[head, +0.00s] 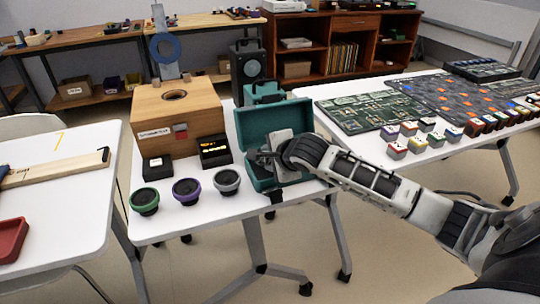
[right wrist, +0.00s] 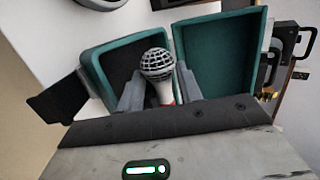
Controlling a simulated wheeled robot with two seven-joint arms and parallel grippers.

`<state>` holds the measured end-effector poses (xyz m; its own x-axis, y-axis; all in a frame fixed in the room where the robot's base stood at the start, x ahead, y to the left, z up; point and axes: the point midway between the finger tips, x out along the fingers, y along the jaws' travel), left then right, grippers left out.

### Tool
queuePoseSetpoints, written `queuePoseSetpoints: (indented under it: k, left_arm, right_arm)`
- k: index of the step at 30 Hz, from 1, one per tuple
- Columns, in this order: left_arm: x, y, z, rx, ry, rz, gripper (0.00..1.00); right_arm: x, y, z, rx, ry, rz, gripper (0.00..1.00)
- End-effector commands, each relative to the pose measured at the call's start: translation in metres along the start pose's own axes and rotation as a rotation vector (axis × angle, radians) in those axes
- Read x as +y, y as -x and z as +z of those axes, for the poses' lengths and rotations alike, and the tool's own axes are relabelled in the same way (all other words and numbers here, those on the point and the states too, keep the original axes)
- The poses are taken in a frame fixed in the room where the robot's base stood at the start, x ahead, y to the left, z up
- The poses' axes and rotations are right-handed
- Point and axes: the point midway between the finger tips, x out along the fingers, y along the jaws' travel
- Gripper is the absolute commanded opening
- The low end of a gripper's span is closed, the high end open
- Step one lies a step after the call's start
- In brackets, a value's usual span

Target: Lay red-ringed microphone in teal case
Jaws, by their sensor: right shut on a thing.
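The teal case (head: 255,128) stands open on the white table, its lid raised at the back. My right gripper (head: 268,158) is at the case's open front, over its base. In the right wrist view, the gripper (right wrist: 160,95) is shut on the microphone (right wrist: 157,65), which has a round silver mesh head and a bit of red below it. The open case (right wrist: 220,55) lies behind the microphone there. The microphone's lower part is hidden, and I cannot tell whether it touches the case. My left gripper is not in view.
A wooden box (head: 180,108) and black boxes stand left of the case. Green, purple (head: 186,190) and grey ringed speaker drivers line the front. A second teal item (head: 263,92) stands behind the lid. Circuit boards (head: 368,111) and small blocks fill the right table.

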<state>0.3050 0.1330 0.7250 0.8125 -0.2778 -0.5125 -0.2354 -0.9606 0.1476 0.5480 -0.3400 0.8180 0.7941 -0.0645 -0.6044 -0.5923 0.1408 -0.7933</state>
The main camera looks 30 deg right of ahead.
Motion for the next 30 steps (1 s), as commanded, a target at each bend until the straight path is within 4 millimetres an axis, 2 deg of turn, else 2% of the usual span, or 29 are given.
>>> queuePoseSetpoints:
  k: [26, 27, 29, 30]
  left_arm:
    - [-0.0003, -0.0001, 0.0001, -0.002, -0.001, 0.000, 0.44]
    - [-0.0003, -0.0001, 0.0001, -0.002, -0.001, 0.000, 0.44]
    - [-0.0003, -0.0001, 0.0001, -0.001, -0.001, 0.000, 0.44]
    - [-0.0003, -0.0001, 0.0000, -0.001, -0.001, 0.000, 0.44]
  right_arm:
    - [0.0023, -0.0024, -0.0005, 0.000, 0.000, -0.002, 0.06]
    - [0.0023, -0.0024, -0.0005, 0.000, 0.000, -0.002, 0.47]
    - [0.0023, -0.0024, -0.0004, 0.000, 0.000, -0.002, 0.61]
    - [0.0024, -0.0024, -0.0004, 0.000, 0.000, -0.002, 0.61]
